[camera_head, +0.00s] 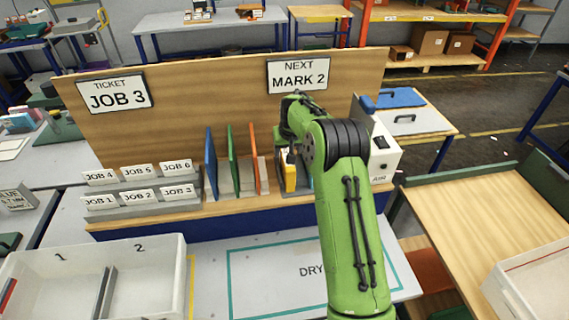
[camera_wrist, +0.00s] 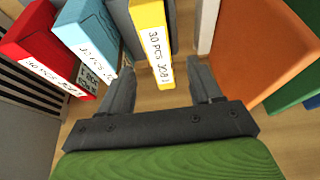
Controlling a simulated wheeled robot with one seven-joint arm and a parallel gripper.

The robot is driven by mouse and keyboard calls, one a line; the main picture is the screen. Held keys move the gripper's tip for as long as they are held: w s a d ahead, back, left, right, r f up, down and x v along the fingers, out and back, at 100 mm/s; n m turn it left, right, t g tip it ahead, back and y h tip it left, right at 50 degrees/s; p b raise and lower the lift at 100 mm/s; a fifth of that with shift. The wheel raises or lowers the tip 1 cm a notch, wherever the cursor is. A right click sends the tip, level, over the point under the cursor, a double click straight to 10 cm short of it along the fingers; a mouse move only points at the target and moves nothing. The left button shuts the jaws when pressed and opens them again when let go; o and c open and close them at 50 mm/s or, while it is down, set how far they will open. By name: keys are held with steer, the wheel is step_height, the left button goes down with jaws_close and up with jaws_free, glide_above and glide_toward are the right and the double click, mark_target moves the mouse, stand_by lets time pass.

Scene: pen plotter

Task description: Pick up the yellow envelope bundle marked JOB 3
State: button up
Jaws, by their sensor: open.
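A yellow envelope bundle (camera_head: 289,177) stands upright in the rack on the wooden fixture, just below my gripper (camera_head: 287,157) in the head view. In the wrist view the yellow bundle (camera_wrist: 153,45) points in between the two fingers of my gripper (camera_wrist: 163,80). The fingers are apart, one on each side, and not closed on it. Its white label shows small print with "JOB", but I cannot read the number surely. The ticket sign (camera_head: 113,94) reads JOB 3. My arm hides part of the rack in the head view.
A light blue bundle (camera_wrist: 88,30) and a red bundle (camera_wrist: 42,47) stand left of the yellow one in the wrist view. An orange divider (camera_wrist: 262,50) stands to the right. A white bin (camera_head: 150,272) stands at the front left in the head view.

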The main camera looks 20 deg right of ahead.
steer(key=p+x, duration=0.1)
steer(key=x, duration=0.7)
steer(key=shift+w+d+f, duration=0.1)
steer(key=shift+w+f, duration=0.05)
steer(key=shift+f, duration=0.2)
steer(key=shift+r, duration=0.1)
steer(key=shift+c, duration=1.4)
steer(key=c, duration=0.9)
